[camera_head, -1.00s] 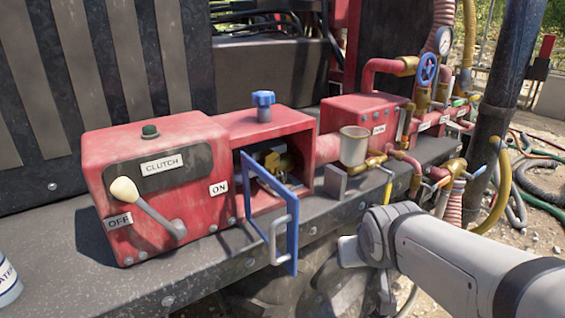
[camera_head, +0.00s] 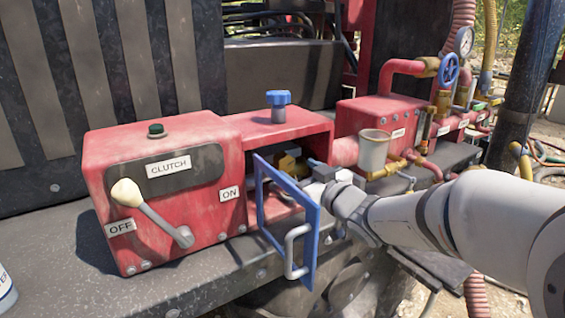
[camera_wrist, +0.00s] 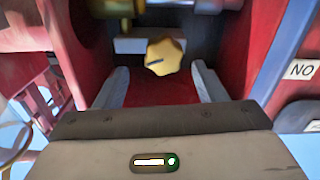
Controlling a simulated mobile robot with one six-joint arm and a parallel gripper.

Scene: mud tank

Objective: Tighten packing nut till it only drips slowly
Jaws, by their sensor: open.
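A yellow lobed knob (camera_wrist: 165,57) with a dark pointer mark, likely the packing nut, shows in the wrist view inside the red housing. My gripper (camera_wrist: 159,70) is open, with one finger on each side below the knob, and I cannot tell whether either touches it. In the head view my gripper (camera_head: 318,180) reaches into the open red housing (camera_head: 285,128) behind the blue door frame. A brass fitting (camera_head: 291,165) shows just beyond it, partly hidden. I cannot make out any dripping.
The blue door frame (camera_head: 310,235) with its grey handle (camera_head: 296,252) stands open close to my gripper. The clutch box (camera_head: 165,215) with its lever is at left. A grey cup (camera_head: 373,152) and brass pipes stand at right. A blue knob (camera_head: 278,98) tops the housing.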

